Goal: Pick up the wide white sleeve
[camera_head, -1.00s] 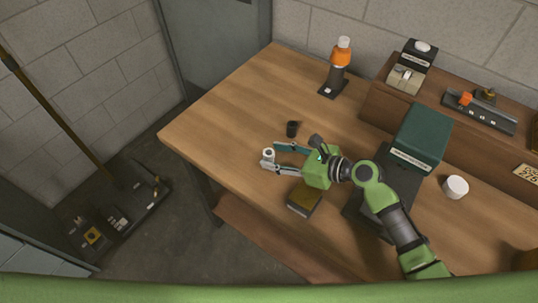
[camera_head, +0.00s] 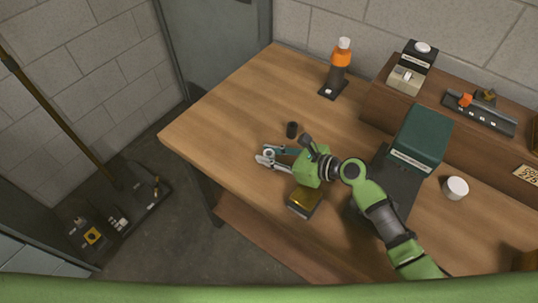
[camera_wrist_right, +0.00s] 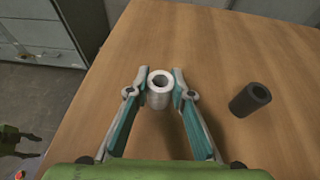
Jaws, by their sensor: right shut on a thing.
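The wide white sleeve (camera_wrist_right: 159,97) is a short hollow cylinder, upright, between the fingertips of my right gripper (camera_wrist_right: 160,84) in the right wrist view. Both fingers touch its sides, and the gripper is shut on it. In the head view the sleeve (camera_head: 268,153) shows small between the fingertips of the right gripper (camera_head: 268,155), over the left part of the wooden table. I cannot tell whether its lower end touches the table. My left gripper is not clearly in view.
A black sleeve (camera_head: 292,129) stands beside the right gripper and also shows in the wrist view (camera_wrist_right: 250,99). A gold-topped block (camera_head: 304,200) lies below the gripper.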

